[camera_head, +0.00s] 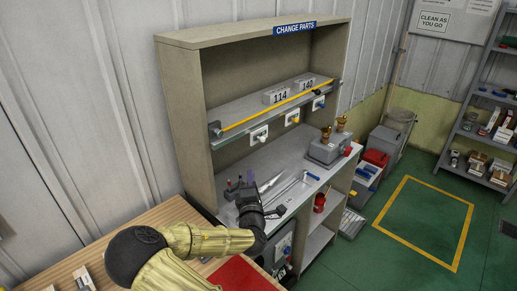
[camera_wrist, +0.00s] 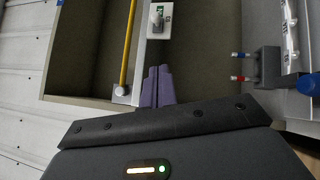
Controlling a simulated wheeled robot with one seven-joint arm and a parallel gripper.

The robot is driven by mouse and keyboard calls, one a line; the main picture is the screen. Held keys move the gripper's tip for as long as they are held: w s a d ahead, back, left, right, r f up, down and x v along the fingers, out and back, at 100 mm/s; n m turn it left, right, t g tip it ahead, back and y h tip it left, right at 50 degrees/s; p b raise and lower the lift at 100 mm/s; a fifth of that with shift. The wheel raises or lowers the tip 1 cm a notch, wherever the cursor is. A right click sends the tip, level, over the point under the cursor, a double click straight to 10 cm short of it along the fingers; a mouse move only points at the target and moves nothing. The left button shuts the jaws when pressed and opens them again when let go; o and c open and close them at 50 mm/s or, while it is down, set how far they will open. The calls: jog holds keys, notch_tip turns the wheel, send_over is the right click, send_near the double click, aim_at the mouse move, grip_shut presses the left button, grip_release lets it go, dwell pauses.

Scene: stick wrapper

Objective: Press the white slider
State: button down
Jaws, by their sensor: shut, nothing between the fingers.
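Three white plates with small controls hang along the shelf's front edge. The leftmost plate (camera_head: 258,134) carries a pale control, which I take for the white slider; the middle one (camera_head: 292,118) has a yellow control and the right one (camera_head: 318,103) a dark or blue one.
A yellow bar (camera_head: 270,106) runs along the shelf edge, close beside the fingers in the wrist view. Number blocks stand on the shelf. A grey box (camera_head: 328,150) and metal rods (camera_head: 288,188) are on the counter. The cabinet's left side wall (camera_head: 182,120) is near my arm.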

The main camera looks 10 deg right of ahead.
jog(key=p, duration=0.4)
send_near(258, 137)
jog(key=w+a, duration=0.1)
jog(key=a, duration=0.2)
jog(key=w+d+p, duration=0.1)
jog(key=w+d+r+p, duration=0.1)
jog(key=w+d, duration=0.1)
jog(key=shift+d+p, duration=0.3)
jog(key=w+d+b, duration=0.2)
jog(key=d, duration=0.1)
jog(key=shift+w+d, duration=0.15)
jog(key=shift+d, duration=0.05)
